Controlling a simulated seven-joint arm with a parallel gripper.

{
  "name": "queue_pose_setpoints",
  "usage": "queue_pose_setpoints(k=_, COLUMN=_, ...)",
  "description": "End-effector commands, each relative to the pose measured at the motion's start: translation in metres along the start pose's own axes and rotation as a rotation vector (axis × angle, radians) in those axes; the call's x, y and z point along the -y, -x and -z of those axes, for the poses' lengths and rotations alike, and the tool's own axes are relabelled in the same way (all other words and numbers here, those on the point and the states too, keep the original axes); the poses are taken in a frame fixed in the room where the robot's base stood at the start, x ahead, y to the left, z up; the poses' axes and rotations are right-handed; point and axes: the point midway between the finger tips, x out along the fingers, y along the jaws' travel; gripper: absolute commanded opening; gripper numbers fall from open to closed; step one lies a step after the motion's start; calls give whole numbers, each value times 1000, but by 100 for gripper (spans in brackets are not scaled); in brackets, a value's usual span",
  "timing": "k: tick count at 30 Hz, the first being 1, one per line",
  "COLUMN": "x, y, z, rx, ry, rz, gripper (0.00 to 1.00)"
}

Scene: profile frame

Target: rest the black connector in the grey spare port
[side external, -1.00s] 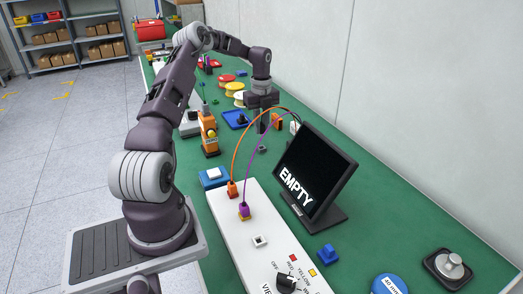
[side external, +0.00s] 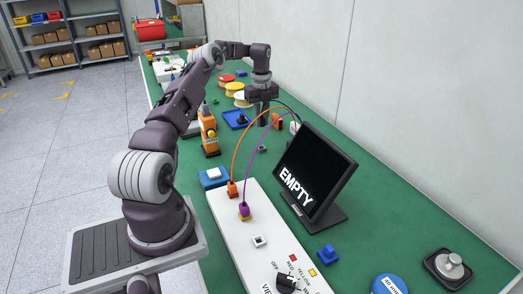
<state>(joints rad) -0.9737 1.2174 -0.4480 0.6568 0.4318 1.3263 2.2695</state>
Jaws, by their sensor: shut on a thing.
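My gripper (side external: 263,119) points down above the far part of the green bench, left of the monitor. Its jaws are shut on a small dark piece, seemingly the black connector, mostly hidden between the dark fingers. A black cable (side external: 290,108) arches from beside the gripper to behind the monitor. A small grey block (side external: 262,149), perhaps the grey spare port, sits on the bench below the gripper; its opening is too small to make out. My gripper is above it and apart from it.
The monitor (side external: 315,172) reads EMPTY. An orange plug (side external: 232,189) and a purple plug (side external: 244,211) stand on the white panel (side external: 235,240), their cables arching near my gripper.

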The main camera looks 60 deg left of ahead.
Motion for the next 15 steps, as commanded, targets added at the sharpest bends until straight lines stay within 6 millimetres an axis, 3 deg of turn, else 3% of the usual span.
queue_pose_setpoints(k=15, x=0, y=-34, z=0, rx=-1, ry=0, rz=-1, gripper=0)
